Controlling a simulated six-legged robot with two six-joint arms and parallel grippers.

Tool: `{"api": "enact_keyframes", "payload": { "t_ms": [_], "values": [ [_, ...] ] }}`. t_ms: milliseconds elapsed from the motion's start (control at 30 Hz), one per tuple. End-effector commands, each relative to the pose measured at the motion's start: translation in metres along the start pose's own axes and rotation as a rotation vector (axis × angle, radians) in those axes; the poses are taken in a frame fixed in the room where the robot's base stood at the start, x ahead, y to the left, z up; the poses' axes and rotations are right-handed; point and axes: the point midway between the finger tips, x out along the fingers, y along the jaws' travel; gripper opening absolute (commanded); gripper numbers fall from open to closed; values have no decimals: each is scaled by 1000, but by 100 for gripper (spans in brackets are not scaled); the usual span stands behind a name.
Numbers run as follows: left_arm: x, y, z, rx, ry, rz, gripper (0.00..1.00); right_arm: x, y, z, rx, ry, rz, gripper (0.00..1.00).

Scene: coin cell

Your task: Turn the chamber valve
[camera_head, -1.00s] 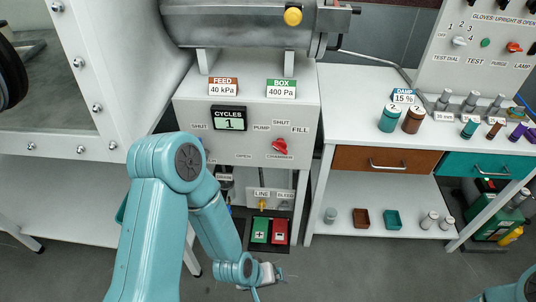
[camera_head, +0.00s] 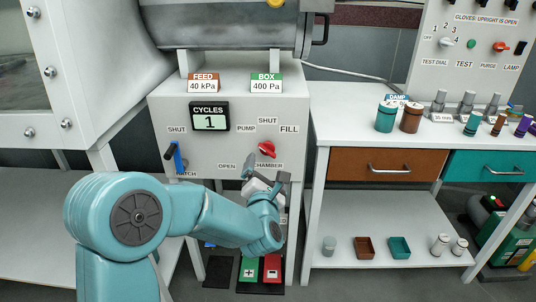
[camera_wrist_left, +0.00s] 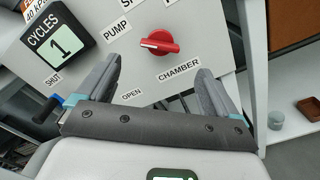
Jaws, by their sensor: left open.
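The chamber valve is a red knob (camera_head: 267,149) on the white front panel (camera_head: 228,165), among the labels PUMP, SHUT, FILL and CHAMBER. In the left wrist view the red knob (camera_wrist_left: 159,43) lies ahead of and between the two fingers, apart from both. My left gripper (camera_head: 266,176) is open and empty, just below the knob in the head view. In the left wrist view its grey fingers (camera_wrist_left: 153,85) are spread wide. My right gripper is not in view.
A blue-and-black latch handle (camera_head: 176,155) sits at the panel's left. The CYCLES display (camera_head: 209,116) reads 1. A white bench (camera_head: 350,125) with jars stands to the right, above brown and teal drawers. Green and red pedals (camera_head: 260,270) lie below.

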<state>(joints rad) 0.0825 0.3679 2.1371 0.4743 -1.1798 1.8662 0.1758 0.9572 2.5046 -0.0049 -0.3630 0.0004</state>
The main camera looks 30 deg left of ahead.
Motion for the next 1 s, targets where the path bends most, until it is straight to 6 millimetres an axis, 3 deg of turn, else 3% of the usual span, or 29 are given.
{"api": "enact_keyframes", "payload": {
  "t_ms": [200,400,833,867,1000],
  "values": [
    [53,0,-2,3,2,2,94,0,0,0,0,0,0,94],
    [84,-1,-1,2,1,-2,94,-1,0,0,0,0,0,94],
    [96,-3,1,3,-2,-5,94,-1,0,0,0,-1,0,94],
    [96,-3,1,3,-2,-5,87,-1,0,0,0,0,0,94],
    [96,-3,1,3,-2,-5,42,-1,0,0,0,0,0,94]
  ]
}}
